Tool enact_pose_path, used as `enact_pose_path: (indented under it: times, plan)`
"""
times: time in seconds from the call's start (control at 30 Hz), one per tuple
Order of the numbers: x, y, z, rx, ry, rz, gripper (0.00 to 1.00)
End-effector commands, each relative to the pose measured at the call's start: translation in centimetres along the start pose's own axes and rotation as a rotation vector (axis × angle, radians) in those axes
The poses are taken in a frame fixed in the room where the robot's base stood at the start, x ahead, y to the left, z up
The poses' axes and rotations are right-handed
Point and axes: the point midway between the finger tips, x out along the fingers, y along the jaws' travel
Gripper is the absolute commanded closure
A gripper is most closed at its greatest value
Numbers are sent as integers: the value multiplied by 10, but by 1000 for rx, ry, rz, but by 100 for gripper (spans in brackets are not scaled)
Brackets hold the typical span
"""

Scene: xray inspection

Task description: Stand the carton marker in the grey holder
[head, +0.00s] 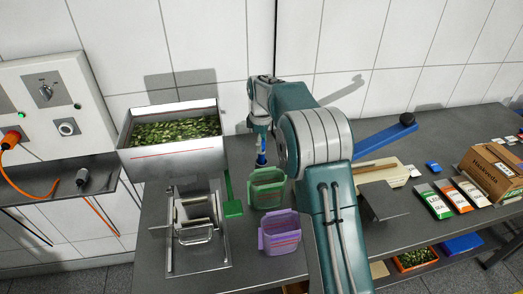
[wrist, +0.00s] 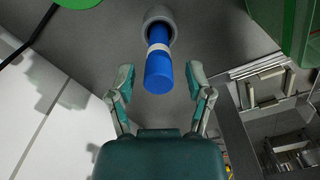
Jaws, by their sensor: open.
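The carton marker (wrist: 159,72) is blue with a pale band. In the wrist view its far end is inside the round grey holder (wrist: 146,17), and its blue near end sticks out toward me. My gripper (wrist: 160,70) is open, with one finger on each side of the marker's near end and visible gaps to both. In the head view the blue marker (head: 261,158) shows below my gripper (head: 260,136), behind the green bin. The holder cannot be made out there.
A green bin (head: 267,190) and a purple bin (head: 279,234) stand close in front. A steel tray of green leaves (head: 127,141) and a metal roller device (head: 197,222) are left. Cartons and a cardboard box (head: 492,172) stand right. The wall is close behind.

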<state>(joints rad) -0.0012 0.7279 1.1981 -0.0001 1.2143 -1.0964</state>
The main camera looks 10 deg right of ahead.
Motion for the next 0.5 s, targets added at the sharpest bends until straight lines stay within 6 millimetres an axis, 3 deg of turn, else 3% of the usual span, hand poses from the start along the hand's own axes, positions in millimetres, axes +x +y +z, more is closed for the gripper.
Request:
enact_pose_path:
  times: [0.2, 0.5]
  plan:
    - [-46, -2, -4, -1, 2, 3, 34]
    - [-77, -5, -3, 4, 2, 3, 34]
